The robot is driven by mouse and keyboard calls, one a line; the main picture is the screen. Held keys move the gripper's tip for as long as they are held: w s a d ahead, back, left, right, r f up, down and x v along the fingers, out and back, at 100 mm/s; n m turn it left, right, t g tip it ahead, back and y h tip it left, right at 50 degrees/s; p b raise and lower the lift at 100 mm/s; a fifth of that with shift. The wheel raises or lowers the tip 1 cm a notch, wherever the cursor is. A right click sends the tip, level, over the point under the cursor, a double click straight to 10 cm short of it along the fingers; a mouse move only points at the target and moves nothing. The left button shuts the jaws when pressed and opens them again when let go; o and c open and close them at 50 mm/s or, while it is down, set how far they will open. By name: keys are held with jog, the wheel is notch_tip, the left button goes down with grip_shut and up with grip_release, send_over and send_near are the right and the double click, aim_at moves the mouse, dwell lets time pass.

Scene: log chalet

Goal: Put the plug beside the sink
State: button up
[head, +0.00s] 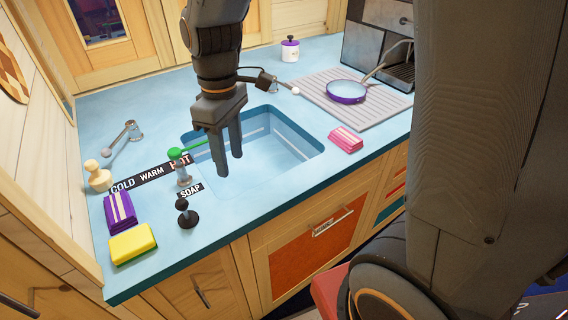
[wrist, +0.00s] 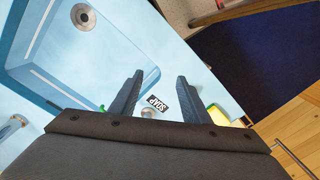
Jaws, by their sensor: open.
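A small black piece with a round flat base and a knob on a short stem (head: 185,212) stands upright on the blue counter, front left of the sink; it looks like the plug, though I cannot be sure. The sink (head: 288,150) is a blue basin, and its metal drain (wrist: 83,16) shows in the wrist view. My gripper (head: 229,163) points down over the left part of the sink, to the right of the black piece and apart from it. Its fingers are spread and empty, as the wrist view also shows (wrist: 160,76).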

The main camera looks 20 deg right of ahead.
jog(key=s+d+f+m+t, duration=0.2)
jog(key=s+d+m, duration=0.3)
jog(key=d+m, duration=0.4)
jog(key=d+f, duration=0.1)
jog(key=d, duration=0.2)
jog(key=shift+m, duration=0.4)
jog(key=shift+f, duration=0.1)
jog(key=shift+f+b, duration=1.05)
jog(key=shift+f, duration=0.2)
